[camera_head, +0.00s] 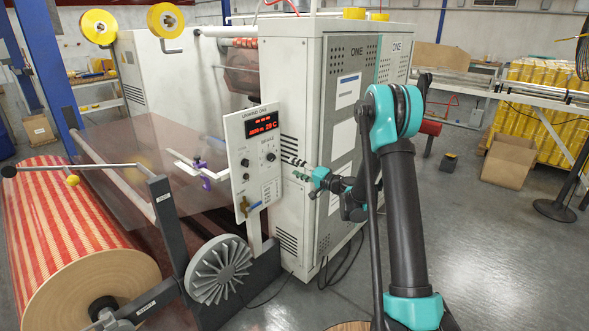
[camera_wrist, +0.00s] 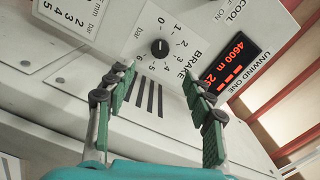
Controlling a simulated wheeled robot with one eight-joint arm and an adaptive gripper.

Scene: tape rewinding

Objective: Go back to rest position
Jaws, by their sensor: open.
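My gripper (camera_head: 297,168) is at the right side of the white control panel (camera_head: 252,187) in the head view, with my arm reaching in from the right. In the wrist view, my gripper (camera_wrist: 158,80) is open, with its two green-padded fingers apart and nothing between them. Beyond the fingertips is the panel face with a black brake knob (camera_wrist: 159,47) on a numbered dial. A lit red display (camera_wrist: 233,67) marked "UNWIND ONE" is to its right. I cannot tell whether the fingertips touch the panel.
A grey cabinet (camera_head: 300,110) stands close behind my gripper. A red striped roll (camera_head: 62,235) and a grey handwheel (camera_head: 218,270) are at the left and front. A cardboard box (camera_head: 515,160) sits at the right.

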